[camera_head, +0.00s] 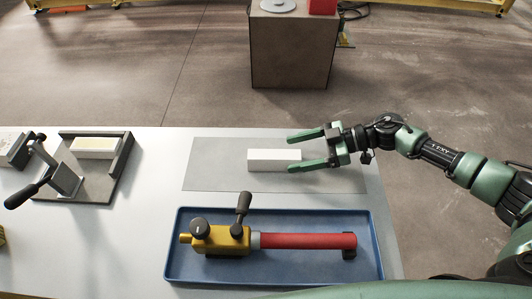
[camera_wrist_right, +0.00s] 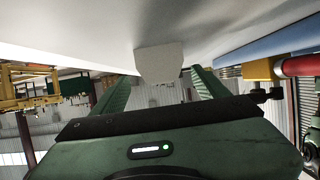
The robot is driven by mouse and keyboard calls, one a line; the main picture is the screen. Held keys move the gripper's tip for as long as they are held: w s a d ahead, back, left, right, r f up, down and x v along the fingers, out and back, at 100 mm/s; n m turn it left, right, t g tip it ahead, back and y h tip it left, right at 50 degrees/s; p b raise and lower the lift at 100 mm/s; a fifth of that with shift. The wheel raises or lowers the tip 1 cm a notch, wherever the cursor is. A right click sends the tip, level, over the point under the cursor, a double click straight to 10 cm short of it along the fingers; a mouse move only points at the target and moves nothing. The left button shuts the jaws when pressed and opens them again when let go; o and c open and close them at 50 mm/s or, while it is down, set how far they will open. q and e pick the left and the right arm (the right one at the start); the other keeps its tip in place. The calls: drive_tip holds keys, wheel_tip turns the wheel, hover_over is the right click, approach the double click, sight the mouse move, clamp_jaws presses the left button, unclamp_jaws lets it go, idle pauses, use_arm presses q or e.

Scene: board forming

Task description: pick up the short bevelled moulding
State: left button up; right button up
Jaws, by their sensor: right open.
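A short white block, which looks like the short moulding (camera_head: 268,161), lies on a grey mat (camera_head: 215,178) on the table. A bevel is hard to make out. My right gripper (camera_head: 290,153) reaches in from the right, open. Its two green fingers lie on the far and near sides of the block's right end. In the right wrist view the block's pale end (camera_wrist_right: 159,63) shows between the open fingers (camera_wrist_right: 160,85), with a gap on each side. The gripper is not closed on it. My left gripper is not in view.
A blue tray (camera_head: 210,275) in front of the mat holds a yellow-and-red tool (camera_head: 300,241). At left, a grey fixture (camera_head: 108,188) with a lever clamp (camera_head: 65,180) holds another pale block (camera_head: 96,147). A brown box (camera_head: 292,50) stands beyond the table.

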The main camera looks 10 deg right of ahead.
sight(289, 155)
drive_tip(key=a, duration=0.3)
drive_tip(key=shift+a+f+p, duration=0.1)
drive_tip(key=shift+f+p, duration=0.25)
drive_tip(key=shift+p, duration=0.05)
drive_tip(key=shift+x, duration=1.25)
drive_tip(key=shift+w+a+f, duration=0.1)
drive_tip(key=shift+a+f, duration=0.1)
drive_tip(key=shift+a, duration=0.1)
drive_tip(key=c, duration=1.5)
clamp_jaws()
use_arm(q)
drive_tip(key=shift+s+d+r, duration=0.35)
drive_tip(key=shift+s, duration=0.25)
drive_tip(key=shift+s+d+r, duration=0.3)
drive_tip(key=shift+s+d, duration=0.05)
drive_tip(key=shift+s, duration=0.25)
use_arm(e)
drive_tip(key=shift+r, duration=0.15)
use_arm(q)
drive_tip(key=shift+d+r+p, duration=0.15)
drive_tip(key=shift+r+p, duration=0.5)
drive_tip(key=shift+p, duration=0.2)
use_arm(e)
wheel_tip(289, 155, up, 20)
